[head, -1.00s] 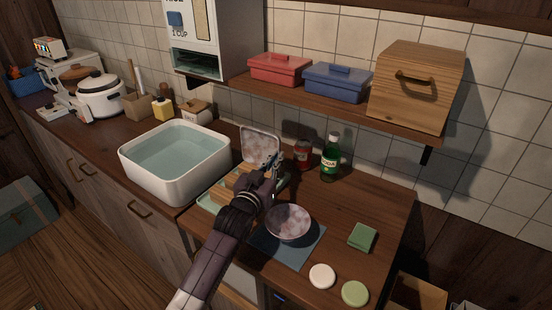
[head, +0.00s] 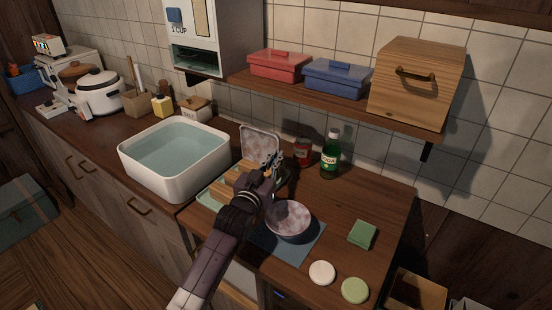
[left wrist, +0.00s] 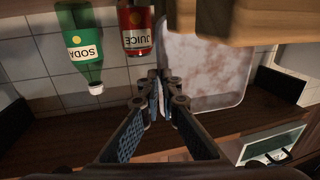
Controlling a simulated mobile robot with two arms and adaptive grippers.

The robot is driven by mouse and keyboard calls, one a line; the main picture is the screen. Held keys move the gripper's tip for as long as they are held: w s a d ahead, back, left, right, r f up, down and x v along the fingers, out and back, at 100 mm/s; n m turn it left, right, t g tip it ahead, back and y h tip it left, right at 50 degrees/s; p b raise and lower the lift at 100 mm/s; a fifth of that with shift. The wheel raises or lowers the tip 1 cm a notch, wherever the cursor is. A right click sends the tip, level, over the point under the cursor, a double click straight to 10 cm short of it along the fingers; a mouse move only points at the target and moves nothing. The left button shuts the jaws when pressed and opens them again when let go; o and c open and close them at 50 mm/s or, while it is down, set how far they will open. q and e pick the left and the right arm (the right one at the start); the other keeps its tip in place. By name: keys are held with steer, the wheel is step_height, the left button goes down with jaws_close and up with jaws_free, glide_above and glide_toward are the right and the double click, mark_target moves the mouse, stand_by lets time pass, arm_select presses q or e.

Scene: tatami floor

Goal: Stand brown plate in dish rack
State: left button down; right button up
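The brown plate (head: 259,144), square with brown-grey speckles, stands upright, tilted a little, at the back of the wooden dish rack (head: 220,188). It also shows in the left wrist view (left wrist: 208,68), partly behind wooden bars of the rack (left wrist: 262,22). My left gripper (head: 270,164) is at the plate's right side. In the left wrist view its fingers (left wrist: 160,82) are close together at the plate's edge, with a pale sliver between them. The plate's lower edge is hidden by rack and gripper. My right gripper is out of view.
A soda bottle (head: 330,157) and a juice bottle (head: 303,152) stand just right of the plate. A white water-filled basin (head: 135,165) is left. A speckled bowl (head: 289,219) sits on a blue mat (head: 300,245) in front. A shelf (head: 345,110) overhangs behind.

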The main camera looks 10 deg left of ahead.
arm_select(q)
steer(key=shift+f, duration=0.2)
steer(key=c, duration=2.1)
jaws_free()
steer(key=shift+s+f, duration=0.1)
steer(key=shift+f, duration=0.3)
steer(key=shift+s+f, duration=0.1)
steer(key=shift+s, duration=0.15)
steer(key=s, duration=0.3)
steer(key=s+a+r, duration=0.1)
steer(key=s, duration=0.7)
steer(key=shift+s+a+r, duration=0.15)
steer(key=shift+a+r, duration=0.05)
steer(key=shift+a, duration=0.1)
